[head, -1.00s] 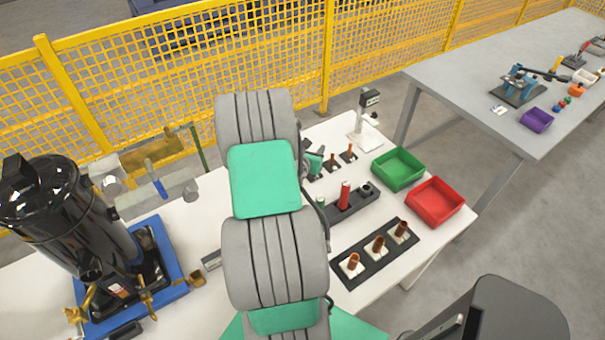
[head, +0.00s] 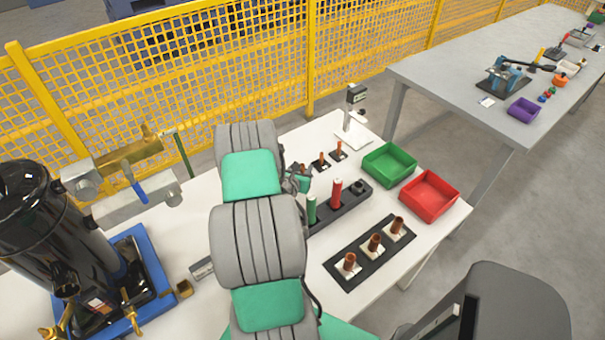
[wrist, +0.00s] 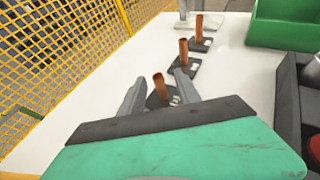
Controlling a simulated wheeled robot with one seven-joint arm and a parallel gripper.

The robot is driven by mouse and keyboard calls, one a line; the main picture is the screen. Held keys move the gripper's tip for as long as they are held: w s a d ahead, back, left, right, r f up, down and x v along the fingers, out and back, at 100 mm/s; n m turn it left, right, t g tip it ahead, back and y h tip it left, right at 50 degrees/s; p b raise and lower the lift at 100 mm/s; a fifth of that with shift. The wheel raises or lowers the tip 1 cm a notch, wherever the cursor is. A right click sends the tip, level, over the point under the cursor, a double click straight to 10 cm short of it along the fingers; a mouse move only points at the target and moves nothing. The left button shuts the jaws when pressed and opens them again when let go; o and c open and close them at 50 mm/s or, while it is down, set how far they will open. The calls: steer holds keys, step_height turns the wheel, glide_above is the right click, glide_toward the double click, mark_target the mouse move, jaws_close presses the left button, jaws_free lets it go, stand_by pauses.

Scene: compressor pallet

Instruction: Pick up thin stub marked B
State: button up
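Several thin copper stubs stand upright on small black bases in a row at the table's back. In the head view two show clearly, the middle stub (head: 321,158) and the far stub (head: 339,147); the near one is mostly hidden by my arm. The wrist view shows the near stub (wrist: 159,86), the middle stub (wrist: 184,52) and the far stub (wrist: 199,28). Their bases carry pale marks too small to read, so I cannot tell which is B. My gripper (wrist: 160,74) is open, its fingers either side of the near stub in the picture; contact is not visible.
A green bin (head: 390,164) and a red bin (head: 429,193) stand at the right. A dark block (head: 357,199) holds a red and a green cylinder. Thicker copper stubs stand on a black tray (head: 345,279) in front. A stand (head: 355,112) is at the back.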

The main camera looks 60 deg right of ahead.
steer(key=x, duration=0.4)
steer(key=shift+d+f, duration=0.1)
steer(key=shift+d, duration=0.05)
steer(key=shift+c, duration=0.3)
jaws_close()
